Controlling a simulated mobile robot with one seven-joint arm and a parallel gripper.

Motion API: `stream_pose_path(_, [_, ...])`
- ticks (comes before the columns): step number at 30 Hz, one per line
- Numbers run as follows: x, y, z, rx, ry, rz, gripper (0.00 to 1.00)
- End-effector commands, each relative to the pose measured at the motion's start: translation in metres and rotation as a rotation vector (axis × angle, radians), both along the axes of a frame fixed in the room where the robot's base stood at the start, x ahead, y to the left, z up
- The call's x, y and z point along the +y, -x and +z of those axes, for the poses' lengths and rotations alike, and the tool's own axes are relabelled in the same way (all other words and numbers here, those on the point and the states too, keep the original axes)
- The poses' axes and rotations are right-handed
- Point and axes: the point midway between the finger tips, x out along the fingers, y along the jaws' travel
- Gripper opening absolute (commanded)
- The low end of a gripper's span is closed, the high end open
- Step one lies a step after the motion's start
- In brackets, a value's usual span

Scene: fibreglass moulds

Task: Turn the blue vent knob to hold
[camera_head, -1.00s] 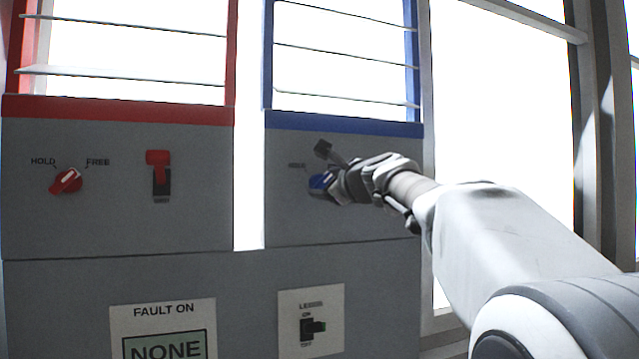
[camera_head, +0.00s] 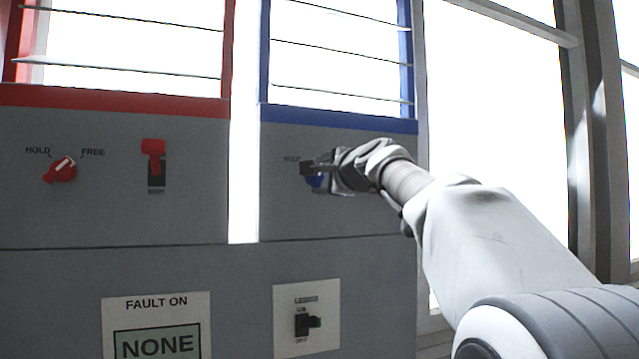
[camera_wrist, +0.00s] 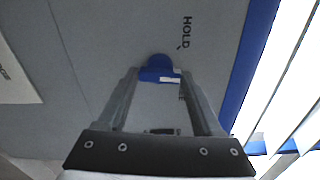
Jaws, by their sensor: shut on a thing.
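The blue vent knob (camera_wrist: 158,68) sits on the grey panel under the blue-framed louvre window. In the wrist view it is between the fingertips of my gripper (camera_wrist: 160,76), which is shut on it. A white mark shows on the knob's near edge. The word HOLD (camera_wrist: 187,32) is printed on the panel beyond the knob; another label is partly hidden by the right finger. In the head view the knob (camera_head: 314,181) is mostly covered by my gripper (camera_head: 318,174), and its pointer direction cannot be told there.
To the left, the red-framed panel has a red knob (camera_head: 60,169) and a red switch (camera_head: 153,160). Below are a black lever switch (camera_head: 306,322) and a FAULT ON display (camera_head: 157,341) reading NONE. Bright window panes stand right of the blue panel.

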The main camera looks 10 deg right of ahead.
Motion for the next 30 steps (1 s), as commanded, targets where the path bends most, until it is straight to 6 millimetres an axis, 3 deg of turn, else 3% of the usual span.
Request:
stream_pose_path(18, [-0.0001,-0.0003,-0.0036,-0.113,0.567,0.001,0.12])
stream_pose_path(30, [-0.0005,-0.0005,-0.0030,-0.163,0.824,0.001,0.12])
